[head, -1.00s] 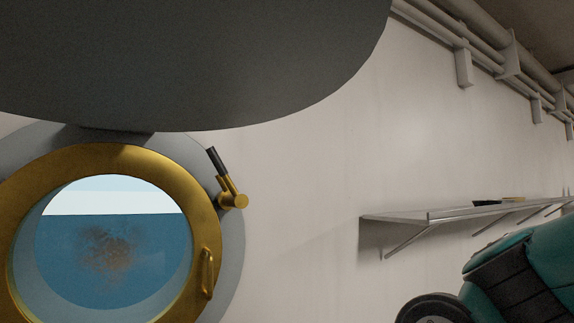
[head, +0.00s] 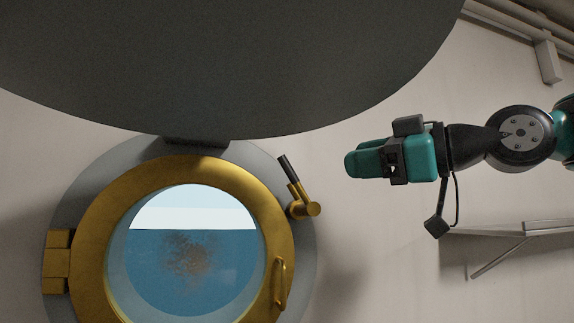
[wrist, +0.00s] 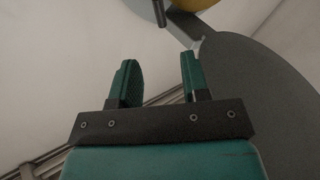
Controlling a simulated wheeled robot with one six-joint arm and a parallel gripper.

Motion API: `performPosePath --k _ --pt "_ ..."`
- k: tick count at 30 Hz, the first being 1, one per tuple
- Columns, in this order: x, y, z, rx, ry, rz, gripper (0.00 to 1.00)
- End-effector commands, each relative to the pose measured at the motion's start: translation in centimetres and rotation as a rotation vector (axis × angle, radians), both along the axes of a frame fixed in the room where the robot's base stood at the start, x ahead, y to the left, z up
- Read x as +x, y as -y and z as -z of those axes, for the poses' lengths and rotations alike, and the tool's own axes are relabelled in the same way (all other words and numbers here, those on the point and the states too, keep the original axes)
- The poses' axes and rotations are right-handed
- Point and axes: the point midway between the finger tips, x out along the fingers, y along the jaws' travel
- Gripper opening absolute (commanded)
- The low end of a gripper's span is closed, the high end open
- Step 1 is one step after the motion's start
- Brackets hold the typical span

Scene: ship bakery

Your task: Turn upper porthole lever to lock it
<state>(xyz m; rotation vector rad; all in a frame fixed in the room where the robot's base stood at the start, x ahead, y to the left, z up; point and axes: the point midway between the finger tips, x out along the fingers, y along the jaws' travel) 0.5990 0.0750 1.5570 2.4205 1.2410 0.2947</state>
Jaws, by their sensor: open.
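The brass porthole (head: 90,250) is in the lower left of the head view, its window shut against the grey surround. The upper porthole lever (head: 298,192) sits at its upper right, with a brass base and a black grip tilted up and to the left. My gripper (head: 350,164) is to the right of the lever and slightly above it, apart from it and pointing left. In the wrist view my gripper (wrist: 158,78) has its two green fingers apart with nothing between them. A bit of brass (wrist: 190,4) shows at that view's top edge.
A brass handle (head: 280,284) is on the porthole's right side, and a hinge (head: 57,262) on its left. A large dark rounded shape (head: 220,70) covers the top of the head view. A wall shelf (head: 510,232) is at the right. Pipes run at the upper right.

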Motion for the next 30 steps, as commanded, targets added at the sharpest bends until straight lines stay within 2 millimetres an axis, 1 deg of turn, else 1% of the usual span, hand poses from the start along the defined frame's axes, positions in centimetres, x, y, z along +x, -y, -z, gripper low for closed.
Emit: performPosePath --k 1,6,12,15,18,22,30 --pt "0.6 -1.1 -0.4 0.002 -0.006 -0.008 0.42" --pt "2.9 -4.3 -0.4 0.0 -0.007 -0.007 0.42" --pt "5.5 -7.8 -0.4 -0.002 -0.007 -0.003 0.42" --pt "6.5 -9.3 -0.3 -0.002 -0.007 -0.003 0.42" --pt "7.3 -10.2 -0.2 -0.001 -0.007 -0.001 0.42" --pt "7.9 -10.9 -0.1 -0.001 -0.005 0.002 0.42" --pt "8.0 -11.1 0.1 -0.001 -0.004 0.003 0.42"
